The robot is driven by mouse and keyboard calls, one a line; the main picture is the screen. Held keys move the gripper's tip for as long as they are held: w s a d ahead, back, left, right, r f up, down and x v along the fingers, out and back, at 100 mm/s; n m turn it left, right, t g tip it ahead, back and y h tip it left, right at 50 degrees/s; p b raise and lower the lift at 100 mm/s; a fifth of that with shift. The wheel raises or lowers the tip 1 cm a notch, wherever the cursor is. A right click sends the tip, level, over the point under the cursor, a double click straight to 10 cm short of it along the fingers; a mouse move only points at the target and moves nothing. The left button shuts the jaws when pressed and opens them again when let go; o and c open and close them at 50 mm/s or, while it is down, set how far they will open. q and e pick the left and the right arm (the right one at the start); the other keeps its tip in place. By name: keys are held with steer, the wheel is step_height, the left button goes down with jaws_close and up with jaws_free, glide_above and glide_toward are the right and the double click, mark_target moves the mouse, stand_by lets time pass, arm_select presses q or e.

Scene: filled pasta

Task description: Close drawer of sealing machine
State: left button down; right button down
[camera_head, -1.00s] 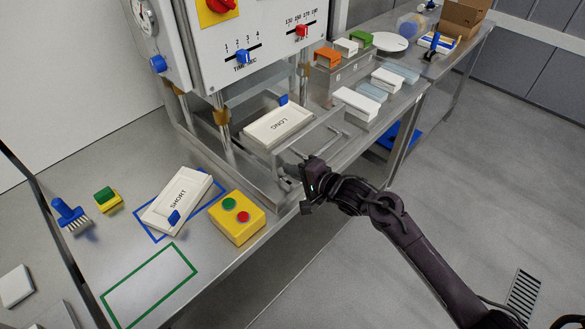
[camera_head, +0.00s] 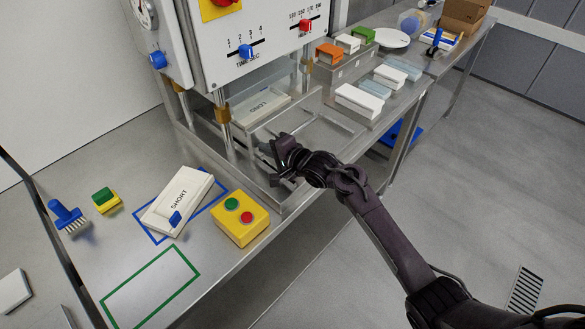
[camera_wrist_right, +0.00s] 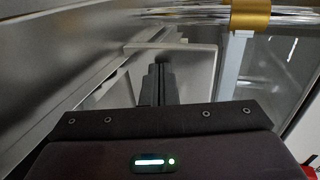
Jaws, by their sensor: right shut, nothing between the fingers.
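The sealing machine (camera_head: 272,40) stands at the top centre of the head view, with dials and sliders on its white front panel. Its drawer holds the white tray marked LONG (camera_head: 262,106), which now sits back under the machine, partly hidden by the panel. My right gripper (camera_head: 277,160) is shut and empty at the front of the drawer area. In the right wrist view its dark fingers (camera_wrist_right: 158,84) point towards a pale panel or tray edge; whether they touch it I cannot tell. My left gripper is not in view.
The white SHORT tray (camera_head: 178,204) lies in a blue outline, beside a yellow button box (camera_head: 241,219). A blue brush (camera_head: 67,217) and a yellow-green block (camera_head: 105,200) are at left. White boxes (camera_head: 359,101) stand on the right. The green outline is empty.

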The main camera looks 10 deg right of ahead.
mark_target(258, 140)
steer(key=b+x, duration=0.1)
steer(key=x, duration=0.1)
steer(key=r+x, duration=0.1)
steer(key=x, duration=0.1)
steer(key=shift+w+a+f+b, duration=0.1)
steer(key=shift+w+a+b, duration=0.15)
steer(key=shift+b, duration=0.15)
steer(key=shift+w+a, duration=0.25)
steer(key=shift+w, duration=0.15)
steer(key=shift+r+b, duration=0.3)
steer(key=shift+r, duration=0.1)
